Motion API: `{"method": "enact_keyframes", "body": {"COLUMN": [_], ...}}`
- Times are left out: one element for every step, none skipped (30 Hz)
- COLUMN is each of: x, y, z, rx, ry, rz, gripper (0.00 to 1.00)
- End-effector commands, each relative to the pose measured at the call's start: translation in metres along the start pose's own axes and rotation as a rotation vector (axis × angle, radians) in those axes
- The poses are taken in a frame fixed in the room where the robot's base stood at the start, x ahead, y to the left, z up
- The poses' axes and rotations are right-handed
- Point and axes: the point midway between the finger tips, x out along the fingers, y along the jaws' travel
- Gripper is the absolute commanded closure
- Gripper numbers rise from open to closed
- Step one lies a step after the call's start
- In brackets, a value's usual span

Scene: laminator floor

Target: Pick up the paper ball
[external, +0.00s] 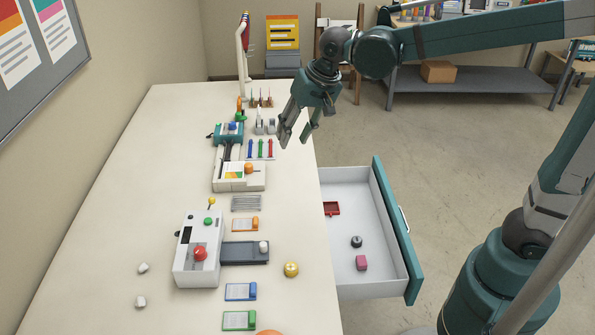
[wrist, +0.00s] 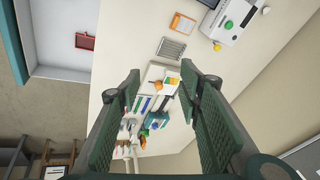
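Two small white crumpled lumps that look like paper balls lie on the near left of the white table: an upper one (external: 143,267) and a lower one (external: 140,301). I cannot tell which of them the task means. My gripper (external: 296,138) hangs above the table's right edge at the far end, well away from both lumps. Its two fingers are spread apart with nothing between them, which also shows in the wrist view (wrist: 160,74).
A white machine (external: 190,265) with red and green buttons stands right of the lumps. A dark plate (external: 240,255) with a white knob-like piece adjoins it. Clipboards, pens and a paper trimmer (external: 228,178) fill the table's right side. An open drawer (external: 340,275) juts out right. The table's left side is mostly clear.

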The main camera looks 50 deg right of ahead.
Motion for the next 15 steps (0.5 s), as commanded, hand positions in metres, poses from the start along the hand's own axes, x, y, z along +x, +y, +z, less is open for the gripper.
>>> {"method": "enact_keyframes", "body": {"x": [0.002,0.004,0.007,0.009,0.011,0.014,0.016,0.018,0.022,0.024,0.027,0.03,0.033,0.036,0.039], "y": [-0.013,-0.02,-0.029,-0.036,-0.043,-0.052,-0.058,-0.065,-0.074,-0.081,-0.088,-0.097,-0.103,-0.11,-0.119], "z": [-0.002,-0.003,-0.005,-0.005,-0.006,-0.006,-0.007,-0.007,-0.007,-0.007,-0.007,-0.007,-0.007,-0.006,-0.005], "rx": [0.009,0.019,0.03,0.039,0.046,0.058,0.067,0.076,0.086,0.095,0.103,0.116,0.123,0.132,0.143], "ry": [-0.009,-0.013,-0.019,-0.023,-0.028,-0.035,-0.039,-0.044,-0.049,-0.053,-0.058,-0.063,-0.068,-0.072,-0.077], "rz": [0.002,0.004,0.006,0.008,0.01,0.013,0.016,0.018,0.021,0.023,0.026,0.03,0.033,0.036,0.04], "gripper": [0.64,0.64,0.64,0.64,0.64,0.64,0.64,0.64,0.64,0.64,0.64,0.64,0.64,0.64,0.64]}}
